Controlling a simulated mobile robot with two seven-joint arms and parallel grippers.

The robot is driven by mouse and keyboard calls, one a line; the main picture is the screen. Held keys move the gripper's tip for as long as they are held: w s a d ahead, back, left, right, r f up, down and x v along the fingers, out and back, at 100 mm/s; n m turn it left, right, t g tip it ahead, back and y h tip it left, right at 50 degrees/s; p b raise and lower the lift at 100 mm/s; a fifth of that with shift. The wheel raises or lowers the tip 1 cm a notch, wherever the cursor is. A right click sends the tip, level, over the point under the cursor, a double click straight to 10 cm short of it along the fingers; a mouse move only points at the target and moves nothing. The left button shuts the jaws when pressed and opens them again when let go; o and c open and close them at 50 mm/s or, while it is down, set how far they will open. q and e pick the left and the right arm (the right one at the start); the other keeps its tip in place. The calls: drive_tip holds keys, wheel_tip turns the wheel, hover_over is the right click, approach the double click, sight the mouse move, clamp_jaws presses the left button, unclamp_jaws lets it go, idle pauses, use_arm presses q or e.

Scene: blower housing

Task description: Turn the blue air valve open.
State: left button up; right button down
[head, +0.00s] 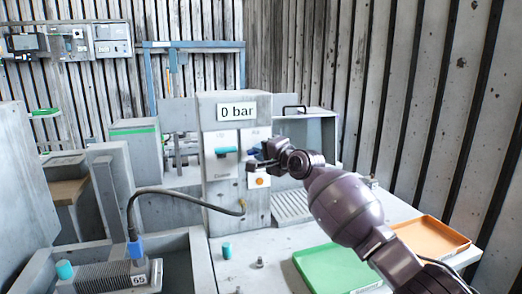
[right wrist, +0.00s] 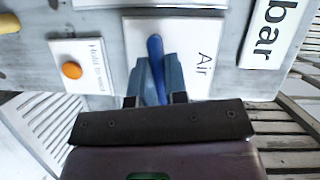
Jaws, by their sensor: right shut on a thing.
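The blue air valve (right wrist: 155,45) is a slim lever on a white plate marked "Air" in the right wrist view. The lever lies across the plate, sideways to its lettering. In the head view the valve (head: 254,151) is a small blue shape on the grey control box (head: 229,110), partly hidden by my right gripper. My right gripper (head: 259,164) reaches in from the right. Its fingers (right wrist: 155,82) are on either side of the lever and shut on it. The display on the box reads "0 bar" (head: 237,112). My left gripper is not in view.
A teal switch (head: 226,151) is left of the valve, and an orange button (head: 260,181) is below it. A hose (head: 165,191) runs to the box's lower front. A green tray (head: 335,270) and an orange tray (head: 432,238) lie on the table at right.

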drive_tip(key=shift+r+n+h+p, duration=0.35)
drive_tip(key=shift+n+p, duration=0.15)
drive_tip(key=shift+n, duration=0.3)
drive_tip(key=n+h+p, duration=0.1)
drive_tip(key=n+p, duration=0.1)
drive_tip(key=shift+n+g+p, duration=0.4)
drive_tip(key=n+h+p, duration=0.1)
drive_tip(key=n+p, duration=0.1)
drive_tip(key=p, duration=0.1)
drive_tip(key=n+h+p, duration=0.2)
drive_tip(key=n+p, duration=0.1)
drive_tip(key=shift+a+f+h, duration=0.1)
drive_tip(key=shift+h, duration=0.15)
drive_tip(key=shift+n+h+p, duration=0.4)
drive_tip(key=shift+n+p, duration=0.1)
drive_tip(key=shift+p, duration=0.1)
drive_tip(key=shift+f+n+t+h+p, duration=0.1)
drive_tip(key=shift+n+t+h+p, duration=0.3)
drive_tip(key=shift+n, duration=0.3)
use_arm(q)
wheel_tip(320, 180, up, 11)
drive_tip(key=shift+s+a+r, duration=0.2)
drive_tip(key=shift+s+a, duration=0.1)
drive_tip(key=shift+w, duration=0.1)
use_arm(e)
drive_tip(key=c, duration=1.1)
unclamp_jaws()
drive_tip(key=shift+c, duration=0.2)
